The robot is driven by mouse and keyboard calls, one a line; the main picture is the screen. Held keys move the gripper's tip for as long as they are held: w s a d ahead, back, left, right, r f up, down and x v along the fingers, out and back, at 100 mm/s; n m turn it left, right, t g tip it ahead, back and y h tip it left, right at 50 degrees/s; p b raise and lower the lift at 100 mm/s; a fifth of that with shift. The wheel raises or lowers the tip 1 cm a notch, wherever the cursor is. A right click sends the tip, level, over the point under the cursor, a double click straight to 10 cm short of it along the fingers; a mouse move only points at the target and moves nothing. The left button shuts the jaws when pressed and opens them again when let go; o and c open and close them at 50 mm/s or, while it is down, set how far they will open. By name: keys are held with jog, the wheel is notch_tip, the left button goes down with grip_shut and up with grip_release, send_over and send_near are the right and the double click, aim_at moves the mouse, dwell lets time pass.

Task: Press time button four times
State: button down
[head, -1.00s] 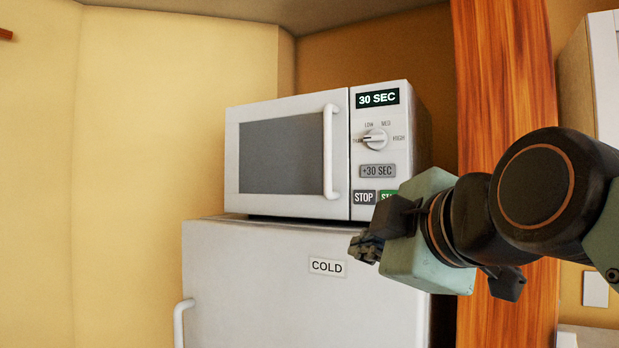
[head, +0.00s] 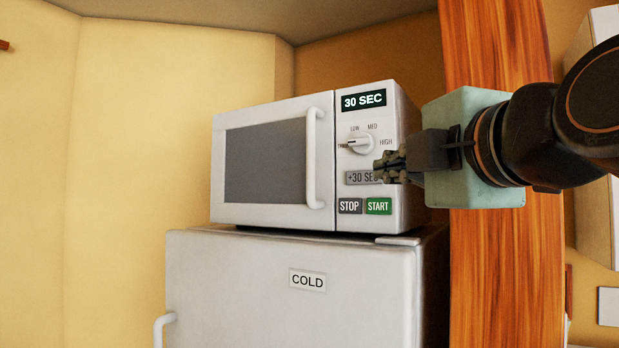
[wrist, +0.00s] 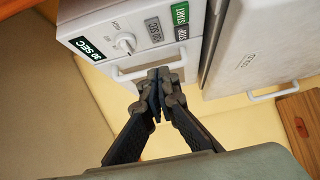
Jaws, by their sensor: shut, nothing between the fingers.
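A white microwave (head: 232,213) stands with its control panel on the right side of its front. Its display (head: 363,100) reads 30 SEC. Below are a dial (head: 359,144), a grey +30 SEC button (head: 358,178), a grey STOP button (head: 350,206) and a green START button (head: 378,206). My gripper (head: 380,167) is shut and empty, its tips overlapping the right end of the +30 SEC button in the head view. In the wrist view, the shut gripper (wrist: 158,82) appears apart from the +30 SEC button (wrist: 156,31); I see no clear contact.
The microwave sits on a white fridge (head: 230,290) with a COLD label. The microwave door handle (head: 312,158) stands out left of the panel. A wooden post (head: 495,280) rises behind my arm on the right.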

jog(key=shift+w, duration=0.1)
jog(key=p, duration=0.3)
send_near(359, 179)
jog(key=w+a, duration=0.1)
jog(key=a, duration=0.2)
jog(key=shift+w+d+r+p, duration=0.1)
jog(key=shift+w+d, duration=0.2)
jog(key=shift+w, duration=0.5)
jog(key=shift+w+d+p, duration=0.15)
jog(key=shift+w+d, duration=0.2)
jog(key=shift+w, duration=0.45)
jog(key=shift+w+d+r+p, duration=0.1)
jog(key=shift+w+d, duration=0.2)
jog(key=shift+w, duration=0.5)
jog(key=shift+f, duration=0.15)
